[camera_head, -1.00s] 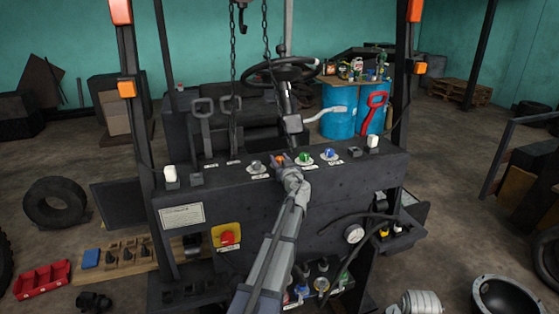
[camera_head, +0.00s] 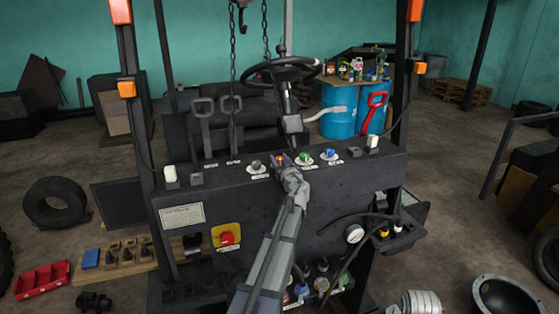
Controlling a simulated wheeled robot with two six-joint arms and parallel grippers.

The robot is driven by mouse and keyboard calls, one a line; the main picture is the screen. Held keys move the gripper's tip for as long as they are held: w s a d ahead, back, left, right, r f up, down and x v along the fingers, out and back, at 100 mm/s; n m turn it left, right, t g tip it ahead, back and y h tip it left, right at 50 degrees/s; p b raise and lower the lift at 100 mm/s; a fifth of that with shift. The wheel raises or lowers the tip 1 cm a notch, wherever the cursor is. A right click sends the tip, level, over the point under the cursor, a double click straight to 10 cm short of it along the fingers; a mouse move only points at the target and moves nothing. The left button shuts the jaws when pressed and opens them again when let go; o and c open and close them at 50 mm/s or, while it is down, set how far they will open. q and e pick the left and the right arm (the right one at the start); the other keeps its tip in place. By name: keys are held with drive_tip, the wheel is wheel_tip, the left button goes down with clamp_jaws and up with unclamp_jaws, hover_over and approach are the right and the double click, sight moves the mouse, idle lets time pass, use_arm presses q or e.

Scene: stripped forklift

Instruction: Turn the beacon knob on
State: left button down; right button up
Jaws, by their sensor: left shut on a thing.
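A row of knobs sits on top of the dark forklift dash (camera_head: 260,215): a grey knob (camera_head: 256,166), an orange knob (camera_head: 280,159), a green knob (camera_head: 305,157) and a blue knob (camera_head: 329,154). Their labels are too small to read. My left gripper (camera_head: 281,161) reaches up from below, over the front edge of the dash. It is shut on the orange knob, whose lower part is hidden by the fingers. My right gripper is not in view.
Small switches (camera_head: 355,151) stand beside the knobs. A steering wheel (camera_head: 283,71) and two grey levers (camera_head: 204,125) rise behind the dash. A red stop button (camera_head: 227,238) is on the front panel. Posts flank the dash on both sides.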

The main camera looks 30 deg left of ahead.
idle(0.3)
use_arm(q)
drive_tip(key=shift+c, duration=1.8)
unclamp_jaws()
drive_tip(key=shift+s, duration=0.1)
drive_tip(key=shift+v, duration=3.9)
